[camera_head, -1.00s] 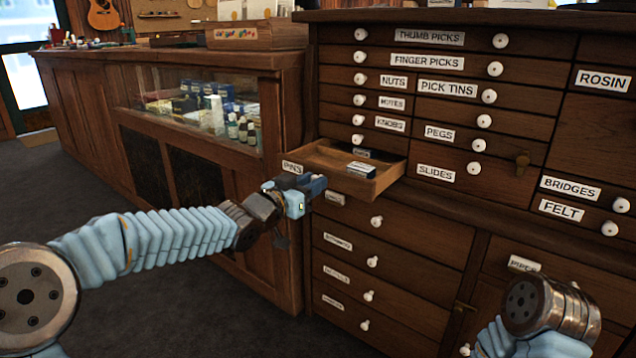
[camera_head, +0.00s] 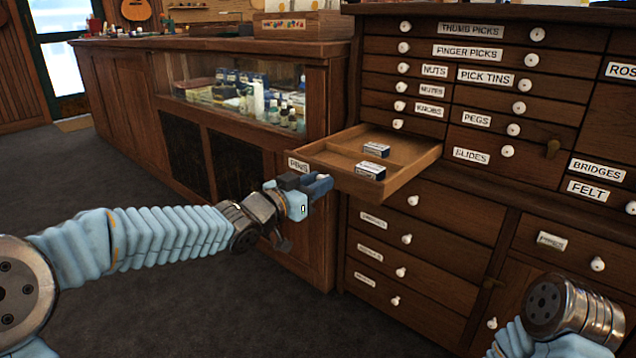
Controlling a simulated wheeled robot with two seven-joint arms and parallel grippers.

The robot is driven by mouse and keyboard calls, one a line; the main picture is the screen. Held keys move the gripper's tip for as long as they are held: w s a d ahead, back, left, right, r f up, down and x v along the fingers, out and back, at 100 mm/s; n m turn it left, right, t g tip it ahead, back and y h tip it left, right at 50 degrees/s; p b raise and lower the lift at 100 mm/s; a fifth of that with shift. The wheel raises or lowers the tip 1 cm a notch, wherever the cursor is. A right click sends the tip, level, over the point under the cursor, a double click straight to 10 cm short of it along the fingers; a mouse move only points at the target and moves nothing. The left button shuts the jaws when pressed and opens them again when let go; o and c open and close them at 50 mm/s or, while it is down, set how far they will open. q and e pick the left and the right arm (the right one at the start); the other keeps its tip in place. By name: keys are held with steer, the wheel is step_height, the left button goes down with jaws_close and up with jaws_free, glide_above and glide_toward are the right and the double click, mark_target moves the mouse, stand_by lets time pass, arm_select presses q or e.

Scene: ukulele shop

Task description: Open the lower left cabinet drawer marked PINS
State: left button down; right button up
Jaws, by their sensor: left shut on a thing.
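The PINS drawer (camera_head: 402,188) is pulled well out of the cabinet (camera_head: 480,210) in the head view. Its PINS label (camera_head: 298,165) shows at the left of its front. Two small boxes, one farther back (camera_head: 376,150) and one nearer (camera_head: 370,171), lie inside beside a divider. My left gripper (camera_head: 318,184) is at the drawer's front, shut on its knob, which the fingers hide. My right arm shows at the lower right, but its gripper is out of the picture.
Closed drawers with white knobs are above, below and right of the open one. A glass-fronted counter (camera_head: 240,95) stands left of the cabinet. The dark floor (camera_head: 190,290) in front is clear.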

arm_select(q)
steer(key=c, duration=0.9)
jaws_free()
steer(key=shift+o, duration=0.2)
steer(key=p+v, duration=0.2)
steer(key=v, duration=1.1)
steer(key=shift+s+a, duration=0.25)
steer(key=shift+s, duration=0.1)
step_height(320, 180, down, 23)
steer(key=n+g+y+p, duration=0.4)
steer(key=n+g+p, duration=0.1)
steer(key=n+p, duration=0.1)
steer(key=s+d+f+n+g+y+p, duration=0.1)
steer(key=s+f+g, duration=0.3)
steer(key=s+f, duration=0.5)
steer(key=s+d+f+n+g+y+p, duration=0.1)
steer(key=s+f+g, duration=0.3)
steer(key=s+f, duration=0.5)
steer(key=s+n+p, duration=0.1)
steer(key=s, duration=0.2)
steer(key=shift+d+g+y, duration=0.3)
steer(key=shift+d+g, duration=0.1)
